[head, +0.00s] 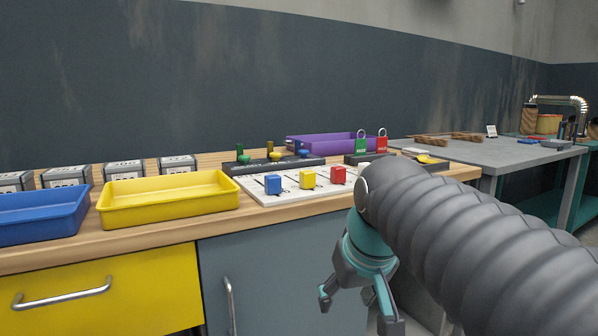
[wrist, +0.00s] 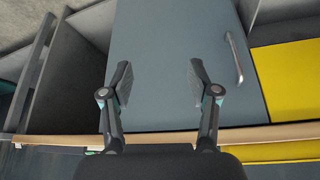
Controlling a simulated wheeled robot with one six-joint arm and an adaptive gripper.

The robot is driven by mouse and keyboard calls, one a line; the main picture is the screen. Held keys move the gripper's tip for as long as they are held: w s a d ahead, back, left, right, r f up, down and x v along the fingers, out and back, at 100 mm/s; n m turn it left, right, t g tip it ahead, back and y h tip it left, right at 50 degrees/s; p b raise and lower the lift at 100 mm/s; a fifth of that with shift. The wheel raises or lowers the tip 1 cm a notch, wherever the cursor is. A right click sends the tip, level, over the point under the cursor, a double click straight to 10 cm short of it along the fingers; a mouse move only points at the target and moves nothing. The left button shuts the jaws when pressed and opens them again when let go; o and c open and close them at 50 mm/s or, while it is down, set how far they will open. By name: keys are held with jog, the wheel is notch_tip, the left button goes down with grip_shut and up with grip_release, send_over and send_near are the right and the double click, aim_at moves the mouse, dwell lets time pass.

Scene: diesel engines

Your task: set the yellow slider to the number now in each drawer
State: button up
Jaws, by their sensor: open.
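The yellow slider (head: 308,179) is a block on a white slider board (head: 285,197) on the wooden bench, between a blue slider (head: 273,184) and a red slider (head: 338,175). Any scale markings on the board are too small to read. The yellow drawer (head: 103,295) with a bar handle is at lower left and looks shut; it also shows at the right of the wrist view (wrist: 291,78). Its contents are hidden. My gripper (head: 355,305) is open and empty, pointing down in front of the grey cabinet door (head: 255,275), below and right of the board.
A yellow tray (head: 165,216) and blue tray (head: 35,232) stand on the bench's left, with several labelled grey boxes behind. A purple tray (head: 320,138), green padlock (head: 361,145) and red padlock (head: 382,143) are at the back. A grey table (head: 500,153) stands to the right.

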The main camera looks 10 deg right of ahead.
jog(key=w+r+n+p, duration=0.1)
jog(key=w+r+p, duration=0.1)
jog(key=w+r, duration=1.25)
jog(key=n+g+y+p, duration=0.1)
jog(key=n+p, duration=0.1)
jog(key=p, duration=0.2)
send_near(308, 172)
notch_tip(308, 172, up, 2)
jog(key=shift+s+d+r, duration=0.2)
jog(key=shift+s+d, duration=0.05)
jog(key=shift+d, duration=0.05)
jog(key=shift+w+f, duration=0.1)
jog(key=x, duration=1.3)
jog(key=shift+a+f, duration=0.15)
jog(key=shift+f, duration=0.1)
jog(key=shift+c, duration=0.2)
grip_shut()
